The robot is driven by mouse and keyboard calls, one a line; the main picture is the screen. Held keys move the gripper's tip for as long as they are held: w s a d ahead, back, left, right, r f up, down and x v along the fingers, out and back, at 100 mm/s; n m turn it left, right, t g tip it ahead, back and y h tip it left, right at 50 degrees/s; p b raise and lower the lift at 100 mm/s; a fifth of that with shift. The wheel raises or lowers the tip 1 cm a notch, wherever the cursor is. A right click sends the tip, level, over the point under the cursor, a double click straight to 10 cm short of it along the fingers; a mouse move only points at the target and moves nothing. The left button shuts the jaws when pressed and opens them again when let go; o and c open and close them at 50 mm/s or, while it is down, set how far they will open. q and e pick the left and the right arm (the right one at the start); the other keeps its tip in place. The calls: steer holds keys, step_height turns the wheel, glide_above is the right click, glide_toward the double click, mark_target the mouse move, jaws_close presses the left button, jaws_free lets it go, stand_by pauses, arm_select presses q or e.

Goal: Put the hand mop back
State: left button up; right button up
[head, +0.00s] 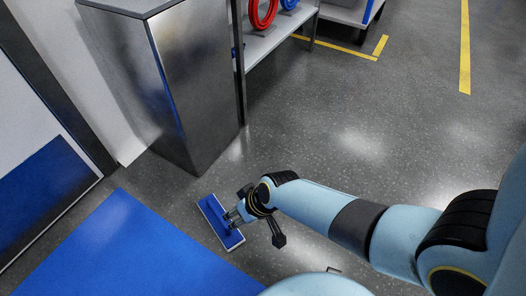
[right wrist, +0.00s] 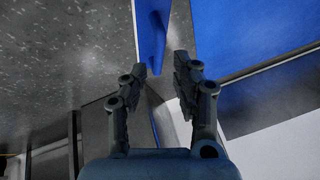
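The hand mop (head: 215,215) is a flat blue rectangle with a pale rim, in the middle of the head view, between the foot of the metal cabinet and the blue mat. I cannot tell whether it rests on the floor or hangs just above it. My right gripper (head: 236,216) is at the mop's right side. In the right wrist view, the mop (right wrist: 153,32) shows as a blue slab with a pale edge at the fingertips of my right gripper (right wrist: 161,68). A clear gap shows between the fingers. The fingers partly hide the mop. My left gripper is not in view.
A tall metal cabinet (head: 202,85) stands just beyond the mop. A blue mat (head: 125,250) lies at lower left. A shelf (head: 290,40) holds a red ring (head: 262,12) and a blue ring (head: 289,4).

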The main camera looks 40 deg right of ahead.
steer(key=s+d+r+t+h, duration=0.2)
steer(key=s+d+r, duration=0.5)
steer(key=s+r, duration=0.25)
steer(key=s+r+t, duration=0.1)
steer(key=s+r, duration=0.1)
steer(key=r, duration=0.4)
steer(key=s+d+r, duration=0.1)
steer(key=s+r, duration=0.1)
steer(key=r, duration=0.5)
steer(key=shift+s+d+r+n+t+h, duration=0.25)
steer(key=shift+s+d+n+t+h, duration=0.05)
steer(key=shift+s+n+t+h, duration=0.1)
